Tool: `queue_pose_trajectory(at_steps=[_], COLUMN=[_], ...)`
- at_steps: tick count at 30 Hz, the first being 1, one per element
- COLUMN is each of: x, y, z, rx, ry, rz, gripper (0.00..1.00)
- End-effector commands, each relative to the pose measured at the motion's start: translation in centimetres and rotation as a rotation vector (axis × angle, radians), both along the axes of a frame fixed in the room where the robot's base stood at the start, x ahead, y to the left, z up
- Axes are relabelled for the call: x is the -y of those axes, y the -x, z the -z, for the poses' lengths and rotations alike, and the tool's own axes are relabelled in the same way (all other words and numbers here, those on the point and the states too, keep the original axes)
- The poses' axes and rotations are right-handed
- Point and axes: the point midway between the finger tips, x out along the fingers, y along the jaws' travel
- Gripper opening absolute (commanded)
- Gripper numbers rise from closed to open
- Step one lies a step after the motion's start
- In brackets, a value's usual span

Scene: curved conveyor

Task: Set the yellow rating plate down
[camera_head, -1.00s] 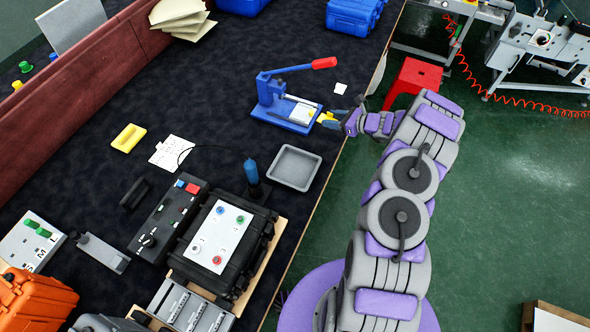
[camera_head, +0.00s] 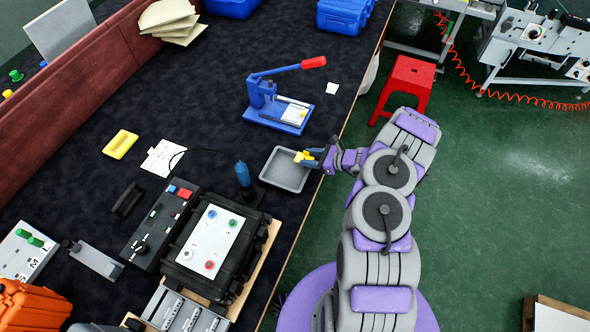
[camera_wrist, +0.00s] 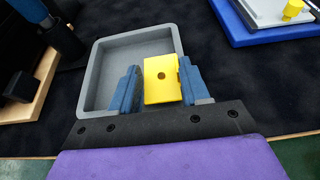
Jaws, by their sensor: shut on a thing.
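The yellow rating plate (camera_wrist: 162,80) is held between the two blue fingers of my gripper (camera_wrist: 160,88); a small hole shows in its face. In the head view the plate (camera_head: 300,156) shows as a small yellow patch at the tip of my gripper (camera_head: 312,158). My gripper is at the right edge of the grey square tray (camera_head: 285,187), and in the wrist view the plate overlaps the right side of the tray (camera_wrist: 98,75). I cannot tell how high the plate is above the tray. The visible part of the tray is empty.
The blue lever press (camera_head: 283,108) stands beyond the tray. A dark blue upright tool (camera_head: 243,175) and an open black case (camera_head: 225,240) stand left of the tray. A yellow block (camera_head: 121,144) lies farther left. Bare dark mat lies between the press and the tray.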

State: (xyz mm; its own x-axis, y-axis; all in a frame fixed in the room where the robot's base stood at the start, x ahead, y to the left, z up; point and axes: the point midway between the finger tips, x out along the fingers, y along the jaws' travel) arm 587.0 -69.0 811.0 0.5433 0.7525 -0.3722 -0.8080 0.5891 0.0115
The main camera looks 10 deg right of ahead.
Motion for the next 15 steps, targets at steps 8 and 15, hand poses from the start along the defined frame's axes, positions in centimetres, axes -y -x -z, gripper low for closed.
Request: queue_pose_trajectory(at_steps=[8, 15], x=[-4.7, -5.6], y=[0.7, 1.0], z=[0.4, 0.5], rx=[0.0, 0.001], ry=[0.0, -0.005], rz=[-0.002, 0.0], gripper=[0.16, 0.16])
